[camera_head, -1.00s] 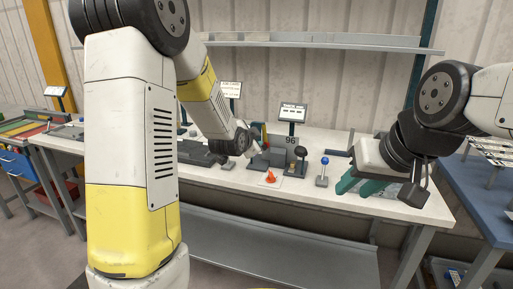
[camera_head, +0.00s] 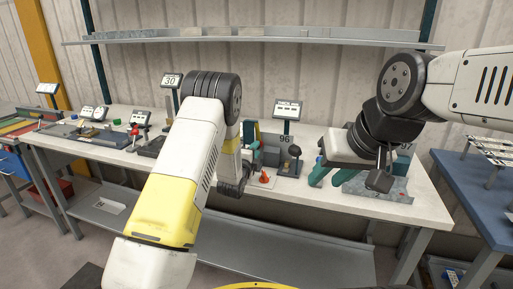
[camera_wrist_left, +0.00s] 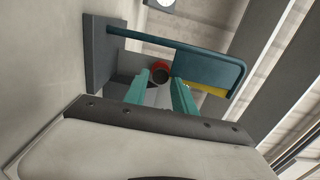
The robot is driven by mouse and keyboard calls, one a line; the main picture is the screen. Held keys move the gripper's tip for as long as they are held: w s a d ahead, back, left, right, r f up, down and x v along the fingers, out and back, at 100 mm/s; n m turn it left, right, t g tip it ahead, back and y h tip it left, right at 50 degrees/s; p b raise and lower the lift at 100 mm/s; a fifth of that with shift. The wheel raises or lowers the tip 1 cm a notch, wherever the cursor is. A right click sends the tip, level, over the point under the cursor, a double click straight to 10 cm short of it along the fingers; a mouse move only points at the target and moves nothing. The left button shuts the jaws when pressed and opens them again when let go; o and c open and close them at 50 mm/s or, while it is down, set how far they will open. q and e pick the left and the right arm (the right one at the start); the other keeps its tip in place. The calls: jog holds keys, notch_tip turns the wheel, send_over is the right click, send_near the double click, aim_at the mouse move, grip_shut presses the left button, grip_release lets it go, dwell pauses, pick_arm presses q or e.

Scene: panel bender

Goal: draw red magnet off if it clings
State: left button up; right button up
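My left gripper (camera_wrist_left: 161,77) shows two teal fingers apart in the left wrist view. A small red round piece with a dark centre (camera_wrist_left: 160,66) lies between or just beyond the fingertips; I cannot tell whether they touch it. A teal plate (camera_wrist_left: 212,69) on a grey base stands close beside the fingers. In the head view my left forearm and wrist hide most of this hand, at the bench's middle. A red-orange piece (camera_head: 265,179) sits on a white pad to its right. My right gripper (camera_head: 331,176) is over the bench's right part, its teal fingers apart.
A black-knobbed lever (camera_head: 294,151) stands by a sign on the white bench (camera_head: 410,212). A grey plate with small parts (camera_head: 378,187) lies by my right gripper. A grey shelf (camera_head: 270,36) runs along the wall. A blue table (camera_head: 462,185) stands at right.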

pick_arm(q)
jog(key=shift+x, duration=1.35)
jog(key=shift+s, duration=0.1)
grip_shut()
dwell(0.3)
